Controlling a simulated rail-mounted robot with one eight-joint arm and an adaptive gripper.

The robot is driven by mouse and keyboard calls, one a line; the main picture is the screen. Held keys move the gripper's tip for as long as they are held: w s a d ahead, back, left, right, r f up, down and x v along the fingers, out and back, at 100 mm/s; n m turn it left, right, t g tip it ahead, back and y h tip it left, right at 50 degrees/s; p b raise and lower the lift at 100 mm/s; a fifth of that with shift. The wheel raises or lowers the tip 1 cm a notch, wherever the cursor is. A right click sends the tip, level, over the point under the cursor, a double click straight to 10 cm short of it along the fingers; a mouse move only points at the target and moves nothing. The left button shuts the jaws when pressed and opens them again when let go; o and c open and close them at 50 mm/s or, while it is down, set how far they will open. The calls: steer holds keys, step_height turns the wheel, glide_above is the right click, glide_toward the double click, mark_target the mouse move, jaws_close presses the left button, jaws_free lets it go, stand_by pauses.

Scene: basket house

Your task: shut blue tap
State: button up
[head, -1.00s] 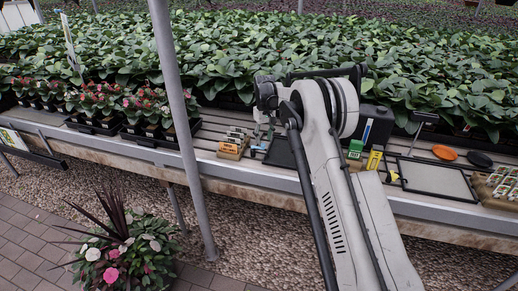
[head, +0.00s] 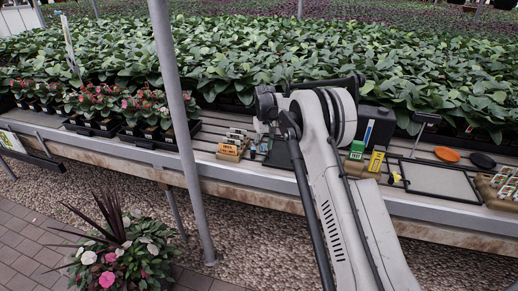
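No blue tap can be made out for certain. A small bluish item (head: 263,148) lies on the bench beside the tan tray of labelled pieces, just left of my arm. It is too small to identify. My gripper (head: 268,133) hangs at the far end of my arm, over the bench near this item. It is small, dark and partly hidden by the arm links, so its fingers and any contact do not show clearly.
A black box with a blue strip (head: 369,132), a green block (head: 357,150), a yellow block (head: 376,161), a framed panel (head: 440,180), an orange disc (head: 447,154) and a black disc (head: 482,160) lie to the right. A pole (head: 178,110) stands at left. Potted plants fill the back.

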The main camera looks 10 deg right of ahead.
steer(key=shift+a, duration=0.1)
steer(key=shift+s+a+b, duration=0.25)
steer(key=shift+s+a, duration=0.15)
steer(key=shift+a, duration=0.85)
steer(key=shift+s+a+b, duration=0.2)
steer(key=shift+s+a, duration=0.2)
steer(key=shift+a, duration=0.8)
steer(key=shift+s+a+b, duration=0.25)
steer(key=shift+s+a, duration=0.15)
steer(key=shift+a, duration=0.85)
steer(key=shift+d, duration=0.1)
steer(key=shift+w+d, duration=0.1)
steer(key=shift+d, duration=0.1)
step_height(320, 180, up, 7)
steer(key=p, duration=0.2)
